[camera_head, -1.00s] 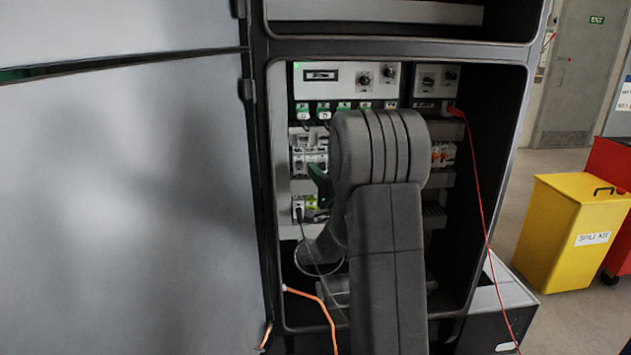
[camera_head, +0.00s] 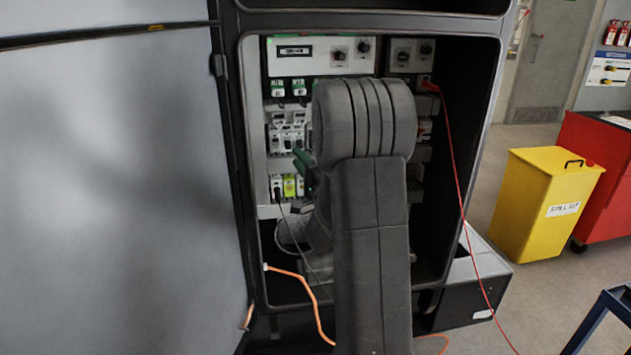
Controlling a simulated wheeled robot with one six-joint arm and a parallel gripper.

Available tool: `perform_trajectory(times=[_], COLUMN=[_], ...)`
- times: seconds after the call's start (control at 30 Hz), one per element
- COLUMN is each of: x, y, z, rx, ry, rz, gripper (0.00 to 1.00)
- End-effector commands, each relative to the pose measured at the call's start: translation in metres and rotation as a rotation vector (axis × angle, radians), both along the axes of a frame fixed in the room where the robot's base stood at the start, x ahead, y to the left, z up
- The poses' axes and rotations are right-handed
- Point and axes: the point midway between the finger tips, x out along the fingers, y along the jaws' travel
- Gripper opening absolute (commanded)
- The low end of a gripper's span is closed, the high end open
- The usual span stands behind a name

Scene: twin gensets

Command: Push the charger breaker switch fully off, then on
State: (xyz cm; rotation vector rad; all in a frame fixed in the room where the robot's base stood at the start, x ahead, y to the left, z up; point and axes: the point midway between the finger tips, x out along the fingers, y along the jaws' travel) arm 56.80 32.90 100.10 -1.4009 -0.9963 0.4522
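Inside the open cabinet, a row of white breakers with dark switches (camera_head: 287,138) shows left of my arm. Which one is the charger breaker cannot be read, and its switch position is too small to tell. My arm fills the middle of the cabinet and hides part of the panel. A green part that looks like the end of my gripper (camera_head: 303,163) shows at the arm's left edge, just below and right of the breakers. Whether it touches one cannot be told. The fingers are mostly hidden, so their opening does not show.
A lower row holds a black plug and yellow-green terminals (camera_head: 289,186). A control panel with knobs (camera_head: 318,55) sits above. A red cable (camera_head: 457,165) hangs at right, an orange cable (camera_head: 312,296) below. The open door (camera_head: 110,190) blocks the left. A yellow bin (camera_head: 540,205) stands right.

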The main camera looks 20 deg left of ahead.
Motion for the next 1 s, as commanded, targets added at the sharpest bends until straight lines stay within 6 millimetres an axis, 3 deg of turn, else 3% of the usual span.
perform_trajectory(times=[0.2,0.4,0.6,1.0], x=[-0.028,-0.045,-0.052,-0.05], y=[-0.042,-0.066,-0.075,-0.072], z=[-0.017,-0.027,-0.029,-0.028], rx=[-0.001,-0.001,0.001,0.001], ry=[0.002,0.001,-0.001,-0.001], rz=[-0.003,-0.001,0.0,0.001], gripper=[0.3,0.3,0.3,0.3])
